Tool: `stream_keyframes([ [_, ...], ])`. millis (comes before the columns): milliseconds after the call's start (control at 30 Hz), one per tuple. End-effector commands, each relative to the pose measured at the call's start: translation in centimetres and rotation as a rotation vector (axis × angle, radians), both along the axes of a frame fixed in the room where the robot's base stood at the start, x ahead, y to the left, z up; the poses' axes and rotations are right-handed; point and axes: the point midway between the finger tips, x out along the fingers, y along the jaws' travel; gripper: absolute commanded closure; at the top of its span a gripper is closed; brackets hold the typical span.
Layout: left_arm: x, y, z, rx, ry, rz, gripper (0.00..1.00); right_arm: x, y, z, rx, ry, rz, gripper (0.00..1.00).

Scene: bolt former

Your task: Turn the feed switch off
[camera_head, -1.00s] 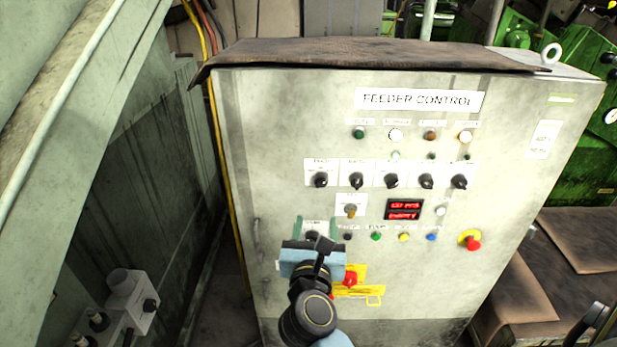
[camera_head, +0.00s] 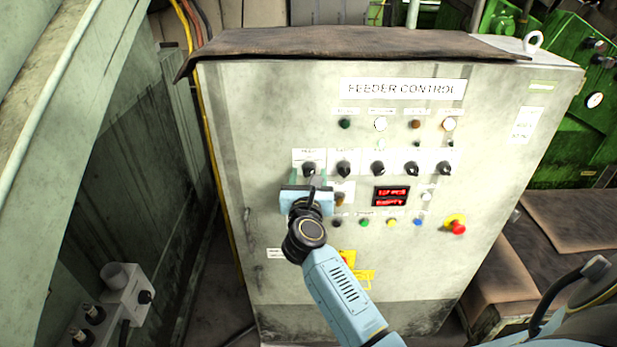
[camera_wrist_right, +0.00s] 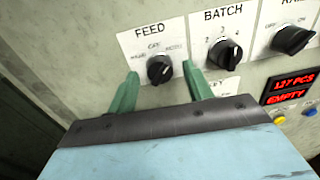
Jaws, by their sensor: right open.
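The feed switch (camera_head: 309,169) is a black rotary knob on a white plate, at the left end of a row of knobs on the control cabinet. In the right wrist view the feed knob (camera_wrist_right: 160,70) sits below the word FEED, turned at a slant; the small position labels are hard to read. My right gripper (camera_head: 308,178) is open, with its green fingers on either side of the knob. In the wrist view the right gripper's fingers (camera_wrist_right: 160,73) stand left and right of the knob, with visible gaps. My left gripper is not in view.
The batch knob (camera_wrist_right: 228,54) is close to the right finger. Further right are more knobs, a red display (camera_head: 391,196) and a red emergency button (camera_head: 458,227) on the feeder control cabinet (camera_head: 260,110). A grey box with switches (camera_head: 125,290) stands lower left.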

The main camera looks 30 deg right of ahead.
Motion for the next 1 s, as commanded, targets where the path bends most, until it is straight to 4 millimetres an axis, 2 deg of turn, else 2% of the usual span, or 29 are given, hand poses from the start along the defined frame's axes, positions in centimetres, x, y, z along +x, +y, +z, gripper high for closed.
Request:
stream_keyframes([
  [133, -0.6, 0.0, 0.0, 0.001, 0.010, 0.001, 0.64, 0.0, 0.0, 0.0, 0.000, 0.000, 0.000, 0.49],
  [167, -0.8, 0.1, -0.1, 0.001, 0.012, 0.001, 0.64, 0.0, 0.0, 0.0, 0.000, 0.000, 0.000, 0.52],
  [400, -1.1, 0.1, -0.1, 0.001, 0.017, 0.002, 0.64, 0.0, 0.0, 0.0, 0.000, 0.000, 0.000, 0.83],
  [500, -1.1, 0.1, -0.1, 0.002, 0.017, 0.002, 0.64, 0.0, 0.0, 0.0, 0.000, 0.000, 0.000, 0.94],
  [767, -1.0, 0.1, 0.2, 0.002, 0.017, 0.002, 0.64, -0.1, 0.0, 0.0, -0.026, 0.017, 0.000, 0.94],
  [1000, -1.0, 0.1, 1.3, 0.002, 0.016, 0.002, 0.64, -0.1, 0.0, 0.1, -0.137, 0.087, -0.001, 0.94],
])
